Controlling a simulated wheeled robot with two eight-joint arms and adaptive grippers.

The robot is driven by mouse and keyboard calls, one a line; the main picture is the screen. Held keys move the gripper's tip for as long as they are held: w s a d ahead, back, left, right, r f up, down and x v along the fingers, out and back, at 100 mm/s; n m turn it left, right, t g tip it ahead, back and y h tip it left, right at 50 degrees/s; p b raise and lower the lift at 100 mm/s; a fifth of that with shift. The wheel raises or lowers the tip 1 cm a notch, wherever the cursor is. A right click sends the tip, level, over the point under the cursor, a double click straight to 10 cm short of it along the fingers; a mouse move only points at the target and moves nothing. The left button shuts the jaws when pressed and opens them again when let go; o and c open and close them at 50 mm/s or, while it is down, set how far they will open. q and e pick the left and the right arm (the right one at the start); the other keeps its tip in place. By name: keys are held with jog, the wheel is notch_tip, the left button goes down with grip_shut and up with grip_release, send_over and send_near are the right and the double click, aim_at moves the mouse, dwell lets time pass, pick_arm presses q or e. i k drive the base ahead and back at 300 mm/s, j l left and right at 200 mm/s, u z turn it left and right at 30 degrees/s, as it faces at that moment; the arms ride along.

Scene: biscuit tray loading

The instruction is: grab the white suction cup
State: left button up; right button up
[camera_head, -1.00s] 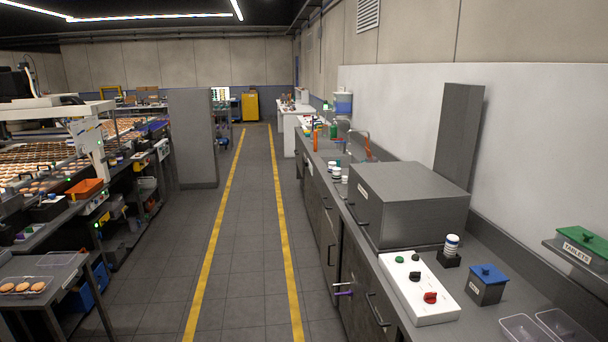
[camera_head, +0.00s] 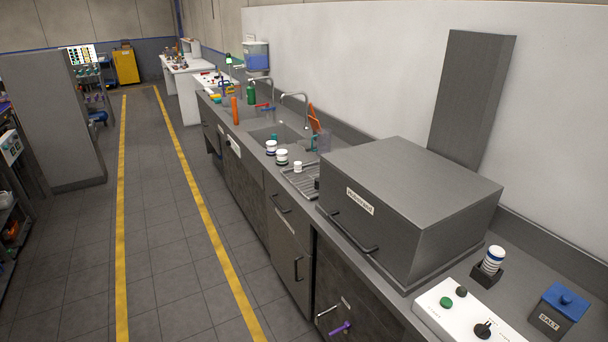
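I cannot make out a white suction cup for certain. A small white piece (camera_head: 297,167) stands on the drainboard by the sink, too small to identify. Two white jars with dark bands, a nearer jar (camera_head: 282,157) and a farther jar (camera_head: 270,147), stand beside it. A white and blue banded cylinder (camera_head: 492,260) stands in a black holder on the near right counter. Neither of my grippers is in view.
A grey lidded box (camera_head: 410,205) fills the middle of the counter. A white control panel (camera_head: 455,312) and a blue-lidded salt box (camera_head: 558,312) are near right. Sink taps (camera_head: 295,97) stand farther back. The floor aisle (camera_head: 165,240) between yellow lines is clear.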

aim_at(298, 165)
jog(key=i+j+z, duration=0.2)
jog(key=z, duration=0.15)
jog(key=i+j+z, duration=0.2)
jog(key=z, duration=0.2)
jog(key=i+j+z, duration=0.15)
jog(key=j+z, duration=0.25)
jog(key=i+j+z, duration=0.1)
jog(key=z, duration=0.3)
jog(key=i+j+z, duration=0.15)
jog(key=j, duration=0.75)
jog(key=i+j+z, duration=0.15)
jog(key=j, duration=0.75)
jog(key=i+j+z, duration=0.1)
jog(key=j, duration=0.85)
jog(key=i+j+z, duration=0.15)
jog(key=j, duration=0.8)
jog(key=i+l, duration=0.05)
